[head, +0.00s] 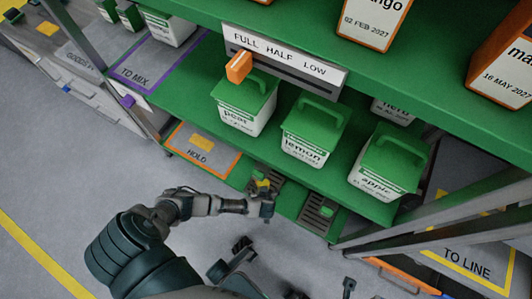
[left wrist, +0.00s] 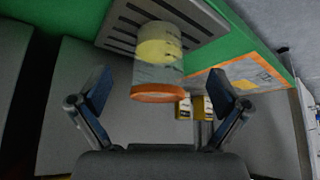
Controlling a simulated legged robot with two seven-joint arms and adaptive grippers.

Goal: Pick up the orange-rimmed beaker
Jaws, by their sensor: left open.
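The clear beaker (left wrist: 158,72) with an orange rim and yellow contents stands on a slotted grey tray (left wrist: 125,22) in the left wrist view, its rim towards me. In the head view it is small and its outline is hard to make out by the yellow patch on the tray (head: 277,190). My left gripper (left wrist: 160,108) is open, with its two fingers apart on either side of the beaker's rim in the picture. I see no contact. In the head view my left gripper (head: 267,207) is just in front of that tray.
Green-lidded tubs, including lemon (head: 305,148) and apple (head: 375,185), stand on the green shelf above. A second slotted tray (head: 318,213) is to the right. An orange-framed HOLD area (head: 220,165) is to the left. Open floor lies in front.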

